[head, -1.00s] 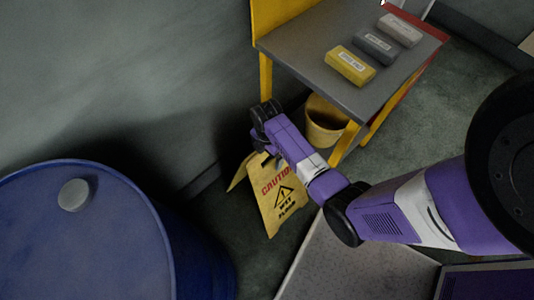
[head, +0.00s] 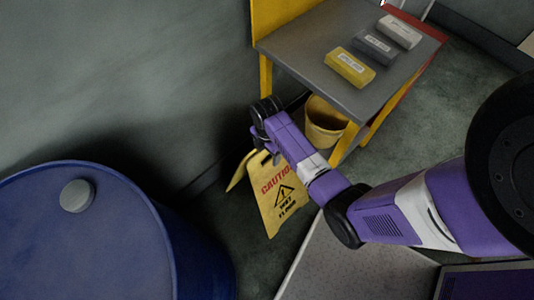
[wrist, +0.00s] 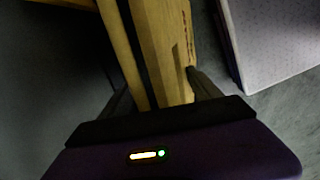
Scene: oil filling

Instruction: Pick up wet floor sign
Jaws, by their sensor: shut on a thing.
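The wet floor sign (head: 281,200) is a yellow A-frame with "CAUTION WET FLOOR" lettering. In the head view it stands on the floor below the front left of the cart, with its panels spread. My gripper (head: 265,152) is at the sign's top edge, partly hidden by my purple arm. In the wrist view the sign (wrist: 165,50) runs between the two dark fingers of my gripper (wrist: 163,88), which are shut on its upper part. Whether the sign's feet touch the floor is not clear.
A cart (head: 315,52) with a grey top holds yellow, grey and white boxes. A yellow bucket (head: 324,122) stands under it. A blue drum (head: 90,240) fills the lower left. A pale platform (head: 350,265) lies right of the sign. The wall is behind.

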